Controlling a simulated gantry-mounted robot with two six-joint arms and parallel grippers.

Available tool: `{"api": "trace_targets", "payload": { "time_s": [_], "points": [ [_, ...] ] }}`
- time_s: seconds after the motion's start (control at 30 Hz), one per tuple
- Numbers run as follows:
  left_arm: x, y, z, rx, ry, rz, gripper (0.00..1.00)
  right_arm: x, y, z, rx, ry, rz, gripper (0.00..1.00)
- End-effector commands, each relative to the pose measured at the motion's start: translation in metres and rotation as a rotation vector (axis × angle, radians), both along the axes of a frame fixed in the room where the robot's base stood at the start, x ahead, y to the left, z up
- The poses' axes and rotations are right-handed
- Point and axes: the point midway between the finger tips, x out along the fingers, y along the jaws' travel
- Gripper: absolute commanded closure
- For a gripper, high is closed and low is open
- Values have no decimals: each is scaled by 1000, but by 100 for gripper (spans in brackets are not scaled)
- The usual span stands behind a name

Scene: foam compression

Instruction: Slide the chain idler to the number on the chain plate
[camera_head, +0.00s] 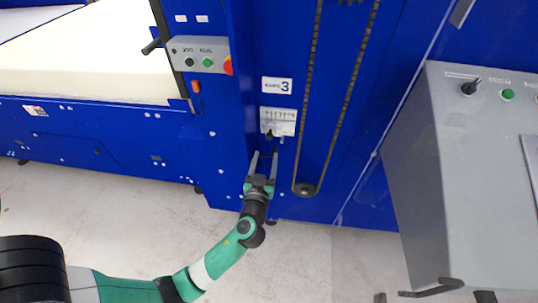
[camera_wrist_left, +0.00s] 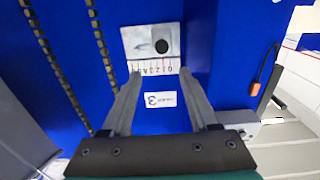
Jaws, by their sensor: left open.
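The chain plate (camera_head: 277,85) is a small white sign with a large 3 on the blue machine wall. It shows between my fingers in the left wrist view (camera_wrist_left: 161,99), turned over. A pale scale plate (camera_head: 284,122) with marks and small digits sits below it in the head view. The chain idler's dark round knob (camera_head: 268,134) is at this plate's lower edge; in the left wrist view the black knob (camera_wrist_left: 162,46) stands over the scale plate (camera_wrist_left: 134,42). My left gripper (camera_head: 263,154) is open and empty, its fingertips just below the knob, apart from it.
A dark chain loop (camera_head: 312,90) runs right of the plates around a lower sprocket (camera_head: 305,189). A grey control box (camera_head: 203,55) with buttons is at upper left, beside white foam (camera_head: 95,55). A grey cabinet (camera_head: 450,150) stands at right. The floor in front is clear.

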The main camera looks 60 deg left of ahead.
Motion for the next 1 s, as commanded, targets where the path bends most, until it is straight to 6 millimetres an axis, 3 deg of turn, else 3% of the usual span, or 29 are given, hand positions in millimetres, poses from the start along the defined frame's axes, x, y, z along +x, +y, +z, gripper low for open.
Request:
{"api": "trace_targets", "payload": {
  "time_s": [0.07,0.33,0.73,1.0],
  "points": [
    [-4,1,-13,6,10,7,39,0,0,-7,0,-1,0,100],
    [0,9,-12,7,10,11,39,0,0,-5,0,-2,0,100],
    [47,77,-12,6,9,11,39,0,0,-15,0,-1,0,100],
    [62,97,-12,6,10,9,39,0,0,-20,0,-1,0,100]
  ]
}}
